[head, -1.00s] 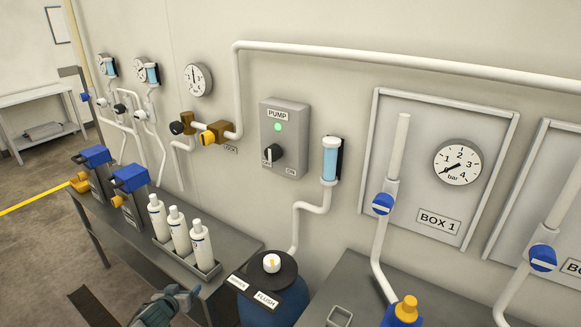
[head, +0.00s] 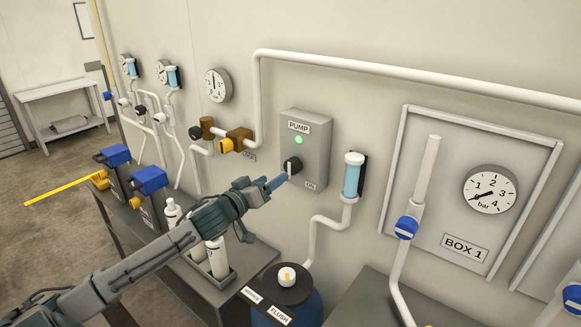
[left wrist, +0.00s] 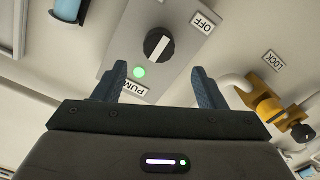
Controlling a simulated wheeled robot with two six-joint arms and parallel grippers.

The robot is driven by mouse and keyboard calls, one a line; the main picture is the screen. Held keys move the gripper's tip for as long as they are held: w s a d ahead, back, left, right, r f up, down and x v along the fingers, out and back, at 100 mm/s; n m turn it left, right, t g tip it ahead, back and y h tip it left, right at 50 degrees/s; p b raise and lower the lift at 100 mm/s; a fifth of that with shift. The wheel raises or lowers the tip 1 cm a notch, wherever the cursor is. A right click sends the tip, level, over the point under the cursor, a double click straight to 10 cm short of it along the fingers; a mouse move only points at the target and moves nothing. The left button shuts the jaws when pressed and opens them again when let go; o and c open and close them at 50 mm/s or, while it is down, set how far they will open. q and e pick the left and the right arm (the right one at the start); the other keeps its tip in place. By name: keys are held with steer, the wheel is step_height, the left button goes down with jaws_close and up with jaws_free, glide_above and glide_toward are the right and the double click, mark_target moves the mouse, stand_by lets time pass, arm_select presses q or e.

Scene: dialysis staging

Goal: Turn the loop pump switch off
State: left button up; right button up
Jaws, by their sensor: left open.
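The grey pump box (head: 315,137) is on the wall with a lit green lamp (head: 298,140) under its PUMP label. Its black rotary switch (head: 292,164) has a white stripe. In the left wrist view the switch (left wrist: 158,45) shows with its stripe slanting up to the right, and an OFF label (left wrist: 205,20) lies beyond it. My left gripper (head: 279,180) is open and empty, its blue fingers pointing at the switch from the front. In the wrist view the fingertips (left wrist: 158,70) are apart, with the switch seen beyond the gap between them. My right gripper is not in view.
A yellow-and-brass valve (head: 237,140) and white pipe are left of the box. A blue cylinder (head: 353,176) is to its right. Below are white bottles in a tray (head: 222,282), partly hidden by my arm, and a blue drum (head: 306,307) with a dark lid.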

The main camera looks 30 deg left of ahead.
mark_target(289, 168)
arm_select(q)
steer(key=w, duration=0.3)
steer(key=w+p, duration=0.1)
steer(key=w, duration=0.2)
steer(key=w+p, duration=0.1)
steer(key=w, duration=0.1)
steer(key=shift+w+d, duration=0.4)
steer(key=shift+c, duration=0.5)
steer(key=c, duration=0.9)
